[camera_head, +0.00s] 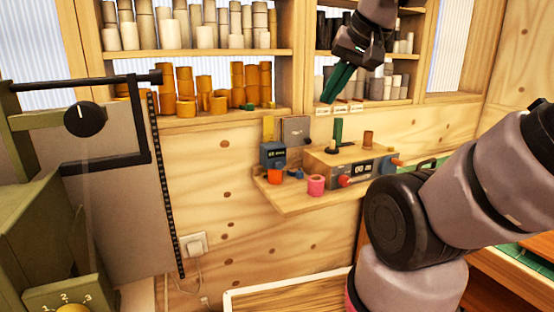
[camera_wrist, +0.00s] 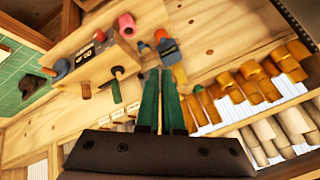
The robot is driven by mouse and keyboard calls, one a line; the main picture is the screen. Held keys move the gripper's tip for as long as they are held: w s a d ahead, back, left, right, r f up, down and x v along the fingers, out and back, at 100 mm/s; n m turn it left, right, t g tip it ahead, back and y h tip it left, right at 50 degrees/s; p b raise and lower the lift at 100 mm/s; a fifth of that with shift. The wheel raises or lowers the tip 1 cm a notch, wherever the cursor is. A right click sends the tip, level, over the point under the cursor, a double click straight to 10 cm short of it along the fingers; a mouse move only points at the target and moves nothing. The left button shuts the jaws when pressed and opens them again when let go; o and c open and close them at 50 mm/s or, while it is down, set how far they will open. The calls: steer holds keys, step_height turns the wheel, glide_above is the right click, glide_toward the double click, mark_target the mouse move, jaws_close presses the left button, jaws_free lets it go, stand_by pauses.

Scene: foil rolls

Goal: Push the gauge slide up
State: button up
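On a small wooden wall shelf stands a blue block with a small display (camera_head: 272,154). A yellow upright (camera_head: 268,128) and a grey plate (camera_head: 296,130) are behind it, and an orange piece (camera_head: 275,177) is at its foot. This looks like the gauge; I cannot tell which part slides. The blue block also shows in the wrist view (camera_wrist: 168,50), just beyond my fingertips. My gripper (camera_head: 329,97) has green fingers and is in the air above and right of the gauge, apart from it. In the wrist view its fingers (camera_wrist: 160,74) lie nearly together with a thin slit, holding nothing.
Shelves with orange rolls (camera_head: 184,93) and pale rolls (camera_head: 170,34) are above. A green machine (camera_head: 40,200) stands at left.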

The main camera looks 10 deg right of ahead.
steer(key=o, duration=0.5)
steer(key=shift+w, duration=0.15)
steer(key=shift+o, duration=1.1)
steer(key=w+a+f+n+g+h, duration=0.1)
steer(key=w+f+n, duration=0.2)
steer(key=w, duration=0.4)
steer(key=shift+w+a+f+g, duration=0.15)
steer(key=shift+a+f+g, duration=0.2)
steer(key=shift+f, duration=0.5)
steer(key=n, duration=0.3)
glide_toward(281, 163)
steer(key=shift+g, duration=0.55)
steer(key=x, duration=0.9)
steer(key=shift+w+a+r, duration=0.1)
steer(key=shift+w+r, duration=0.15)
steer(key=shift+w, duration=0.1)
jaws_close()
steer(key=shift+r, duration=0.1)
